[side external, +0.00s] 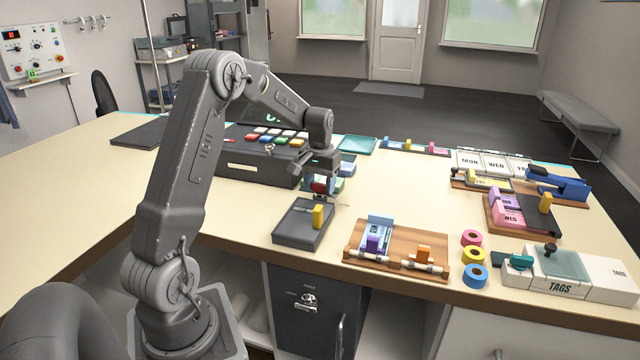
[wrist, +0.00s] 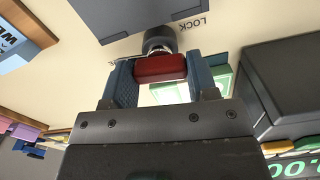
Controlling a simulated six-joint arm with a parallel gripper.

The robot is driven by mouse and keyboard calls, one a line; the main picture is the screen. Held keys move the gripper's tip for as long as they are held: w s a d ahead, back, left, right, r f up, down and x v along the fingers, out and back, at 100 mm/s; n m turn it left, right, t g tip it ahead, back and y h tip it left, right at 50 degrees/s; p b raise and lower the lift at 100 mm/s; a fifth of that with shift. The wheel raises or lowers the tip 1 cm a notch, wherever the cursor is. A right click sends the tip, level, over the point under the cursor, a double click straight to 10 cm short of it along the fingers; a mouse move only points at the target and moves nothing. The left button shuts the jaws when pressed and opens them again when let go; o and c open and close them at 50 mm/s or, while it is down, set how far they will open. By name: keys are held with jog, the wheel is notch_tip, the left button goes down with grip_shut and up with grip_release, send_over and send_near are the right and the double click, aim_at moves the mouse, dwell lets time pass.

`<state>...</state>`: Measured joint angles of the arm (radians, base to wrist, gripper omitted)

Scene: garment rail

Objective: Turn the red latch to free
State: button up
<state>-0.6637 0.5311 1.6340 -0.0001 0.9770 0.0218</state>
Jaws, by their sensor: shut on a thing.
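The red latch (wrist: 160,69) is a short red bar in the wrist view, joined to a dark round hub (wrist: 158,38). My gripper (wrist: 160,78) has its two blue-grey finger pads closed on either side of the red bar. The word LOCK (wrist: 193,25) is printed on the pale surface beside the hub. In the side view my gripper (side external: 319,188) is low over the table, just behind the grey block with a yellow peg. A bit of the red latch (side external: 317,187) shows between the fingers there. The rest of the latch's mount is hidden by the gripper.
The grey block (side external: 300,228) with its yellow peg (side external: 318,216) stands close in front of my gripper. A dark console (side external: 250,172) with coloured keys stands behind to the left. A wooden tray (side external: 352,264) with clips lies to the right.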

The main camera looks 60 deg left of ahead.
aim_at(320, 184)
jog(key=shift+n, duration=0.7)
jog(key=o, duration=0.9)
jog(key=shift+o, duration=0.2)
notch_tip(320, 184, up, 14)
dwell(0.3)
